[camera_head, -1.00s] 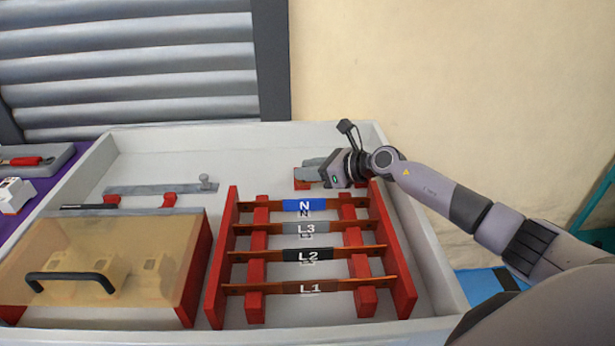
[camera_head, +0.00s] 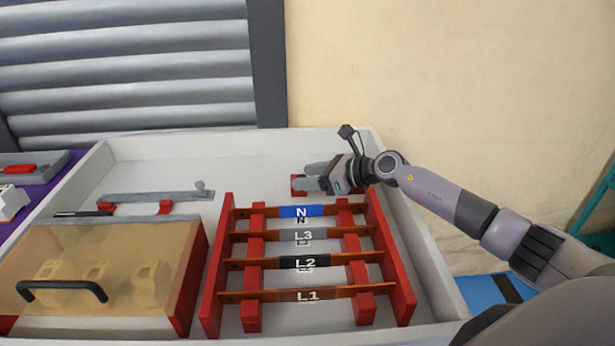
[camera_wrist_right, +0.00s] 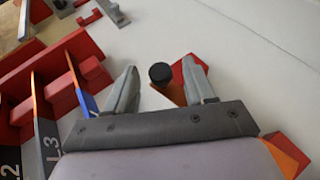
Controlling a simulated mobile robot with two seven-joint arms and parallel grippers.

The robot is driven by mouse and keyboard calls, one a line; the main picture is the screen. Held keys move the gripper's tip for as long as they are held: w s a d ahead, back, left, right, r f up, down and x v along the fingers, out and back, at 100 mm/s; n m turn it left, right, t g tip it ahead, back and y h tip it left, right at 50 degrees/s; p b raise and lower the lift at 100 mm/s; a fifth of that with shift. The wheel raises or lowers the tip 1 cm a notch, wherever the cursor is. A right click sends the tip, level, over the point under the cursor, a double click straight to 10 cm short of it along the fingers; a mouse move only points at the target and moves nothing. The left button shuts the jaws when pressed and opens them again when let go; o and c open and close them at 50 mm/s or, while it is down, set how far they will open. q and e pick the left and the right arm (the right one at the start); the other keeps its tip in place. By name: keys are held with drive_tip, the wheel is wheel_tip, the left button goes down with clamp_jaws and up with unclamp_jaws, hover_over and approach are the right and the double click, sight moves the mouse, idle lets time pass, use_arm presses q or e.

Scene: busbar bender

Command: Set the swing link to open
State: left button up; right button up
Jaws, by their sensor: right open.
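A grey flat bar with a small upright post at its right end (camera_head: 158,196), likely the swing link, lies on red supports at the back left of the panel; its post end shows at the top of the wrist view (camera_wrist_right: 113,12). My right gripper (camera_head: 312,178) is open at the back right, behind the N bar. In the wrist view its two grey fingers (camera_wrist_right: 160,68) stand apart, on either side of a black round knob (camera_wrist_right: 160,73). The knob sits by a copper strip (camera_wrist_right: 174,93) and a red block (camera_wrist_right: 196,76). I cannot tell whether the fingers touch the knob.
Several copper bars labelled N (camera_head: 301,212), L3, L2 and L1 run between red side walls in front of my gripper. A clear cover with a black handle (camera_head: 62,286) stands at the left front. The white panel floor (camera_head: 240,165) between bar and gripper is clear.

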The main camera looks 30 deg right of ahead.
drive_tip(key=v, duration=0.6)
drive_tip(key=shift+s, duration=0.15)
drive_tip(key=shift+d+r, duration=0.1)
drive_tip(key=shift+r, duration=0.05)
